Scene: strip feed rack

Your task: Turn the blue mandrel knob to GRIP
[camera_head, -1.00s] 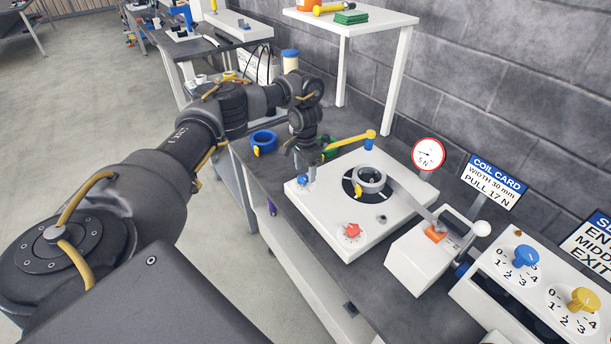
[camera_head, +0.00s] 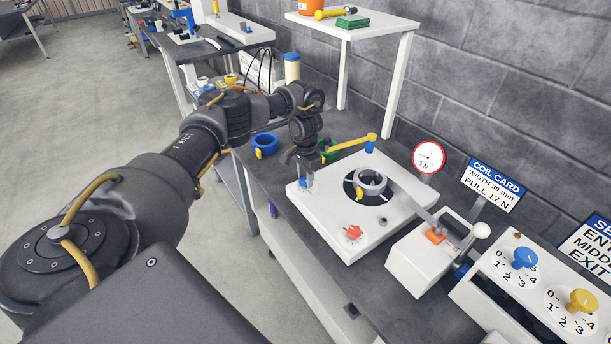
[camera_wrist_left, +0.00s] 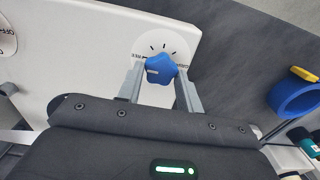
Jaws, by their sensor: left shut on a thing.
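The blue mandrel knob (camera_wrist_left: 161,68) sits on a round white dial (camera_wrist_left: 162,45) on the white feed plate (camera_head: 325,235). The dial has tick marks and small lettering at both sides that I cannot fully read. My left gripper (camera_wrist_left: 160,80) has one finger on each side of the knob and is shut on it. A white mark on the knob points left in the left wrist view. In the head view my left gripper (camera_head: 305,180) reaches down at the plate's far left corner and mostly hides the knob. My right gripper is not in view.
A red knob (camera_head: 352,232) stands near the plate's front. A coil hub (camera_head: 370,182) and a yellow-handled arm (camera_head: 350,145) stand close to my left gripper. A blue ring (camera_head: 264,143) lies to its left. A white shelf (camera_head: 360,22) rises behind.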

